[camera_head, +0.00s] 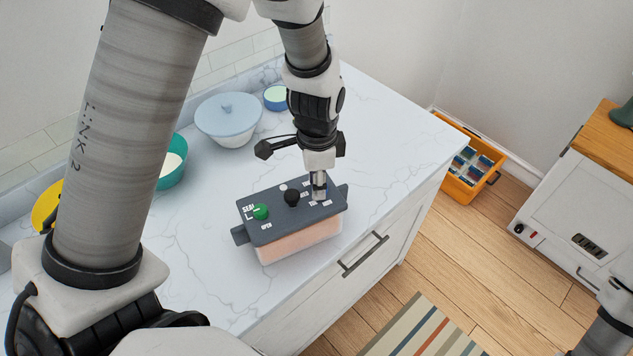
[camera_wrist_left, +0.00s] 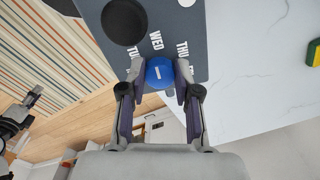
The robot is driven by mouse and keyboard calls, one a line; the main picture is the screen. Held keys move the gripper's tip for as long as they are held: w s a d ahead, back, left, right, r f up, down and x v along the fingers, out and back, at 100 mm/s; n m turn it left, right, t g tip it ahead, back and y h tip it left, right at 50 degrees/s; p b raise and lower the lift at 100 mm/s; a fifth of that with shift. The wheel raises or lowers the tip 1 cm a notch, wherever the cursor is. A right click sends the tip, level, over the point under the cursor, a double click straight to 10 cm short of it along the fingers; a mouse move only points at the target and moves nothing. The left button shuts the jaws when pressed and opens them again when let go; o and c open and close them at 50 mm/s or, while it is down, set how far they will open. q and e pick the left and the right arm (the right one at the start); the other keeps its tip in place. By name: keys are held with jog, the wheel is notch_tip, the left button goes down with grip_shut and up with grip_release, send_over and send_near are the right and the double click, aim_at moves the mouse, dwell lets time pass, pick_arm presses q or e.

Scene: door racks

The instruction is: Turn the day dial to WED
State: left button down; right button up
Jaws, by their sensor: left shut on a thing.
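A dark grey lidded box (camera_head: 270,226) with a pale body sits on the counter. Its top carries a green knob (camera_head: 261,212), a black knob (camera_head: 292,197) and white labels. My left gripper (camera_head: 319,187) reaches down to the right end of the lid and hides the dial there. In the left wrist view my left gripper (camera_wrist_left: 160,84) is shut around the blue day dial (camera_wrist_left: 159,70). The dial's short white mark runs roughly up and down, about in line with the WED label (camera_wrist_left: 155,40); THU (camera_wrist_left: 182,48) is right of it. My right gripper's jaws cannot be made out.
A lidded pale-blue bowl (camera_head: 228,118), a teal bowl (camera_head: 173,163) and a small blue bowl (camera_head: 276,97) stand at the back of the counter. An orange crate (camera_head: 463,185) is on the floor to the right. The counter right of the box is clear.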

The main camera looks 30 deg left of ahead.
pick_arm(q)
jog(key=shift+s+f+m, duration=0.1)
jog(key=shift+m, duration=0.5)
jog(key=c, duration=0.8)
grip_release()
jog(key=shift+r, duration=0.4)
notch_tip(320, 180, up, 11)
jog(key=shift+r, duration=0.1)
